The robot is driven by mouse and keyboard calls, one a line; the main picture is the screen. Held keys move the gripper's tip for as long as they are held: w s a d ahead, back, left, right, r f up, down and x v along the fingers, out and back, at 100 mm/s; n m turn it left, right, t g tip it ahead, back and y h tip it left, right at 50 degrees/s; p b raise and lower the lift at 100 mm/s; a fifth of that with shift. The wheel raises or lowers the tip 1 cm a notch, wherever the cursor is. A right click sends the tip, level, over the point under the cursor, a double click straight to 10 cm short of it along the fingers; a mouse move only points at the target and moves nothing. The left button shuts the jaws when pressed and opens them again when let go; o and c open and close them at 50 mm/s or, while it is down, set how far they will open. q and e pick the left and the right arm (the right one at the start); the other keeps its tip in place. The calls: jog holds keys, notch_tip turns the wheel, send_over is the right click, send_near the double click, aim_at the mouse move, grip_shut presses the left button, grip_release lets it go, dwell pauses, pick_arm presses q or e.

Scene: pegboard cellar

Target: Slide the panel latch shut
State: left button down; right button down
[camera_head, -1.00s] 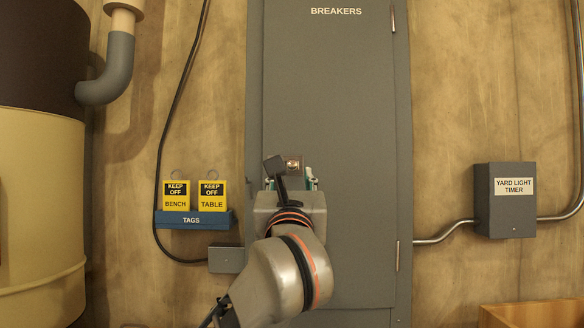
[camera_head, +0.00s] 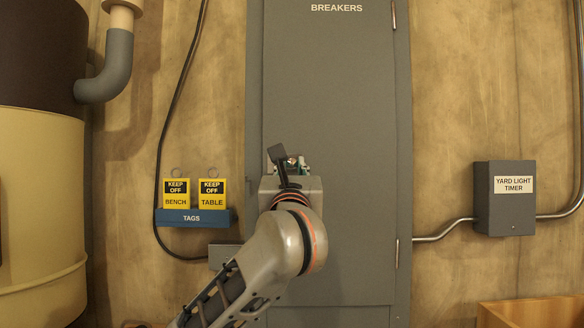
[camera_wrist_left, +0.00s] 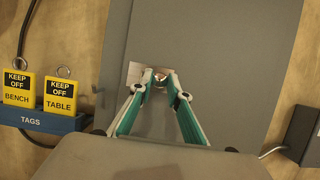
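The grey breaker panel (camera_head: 335,100) stands upright in front of me, with its door flat in its frame. Its latch has a small brass knob (camera_wrist_left: 160,80) on a pale metal plate (camera_wrist_left: 134,72), at the left side of the door. My left gripper (camera_wrist_left: 159,74) is at the latch, its two teal fingers drawn together with the knob between their tips. In the head view my left gripper (camera_head: 292,164) and wrist hide most of the latch. How far the bolt reaches toward the frame cannot be told. My right gripper is not in view.
A blue rack (camera_head: 192,218) with two yellow tags hangs left of the panel. A grey timer box (camera_head: 504,212) with conduit is on the right. A tank (camera_head: 40,200) stands far left, and a wooden box (camera_head: 530,314) is at lower right.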

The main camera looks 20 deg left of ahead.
aim_at(274, 167)
pick_arm(q)
jog(key=a, duration=0.1)
jog(key=a+p, duration=0.1)
jog(key=a, duration=0.1)
jog(key=shift+s, duration=0.4)
jog(key=shift+a, duration=0.1)
jog(key=c, duration=1.9)
grip_release()
jog(key=shift+s+a, duration=0.1)
jog(key=shift+a, duration=0.1)
jog(key=shift+d, duration=0.15)
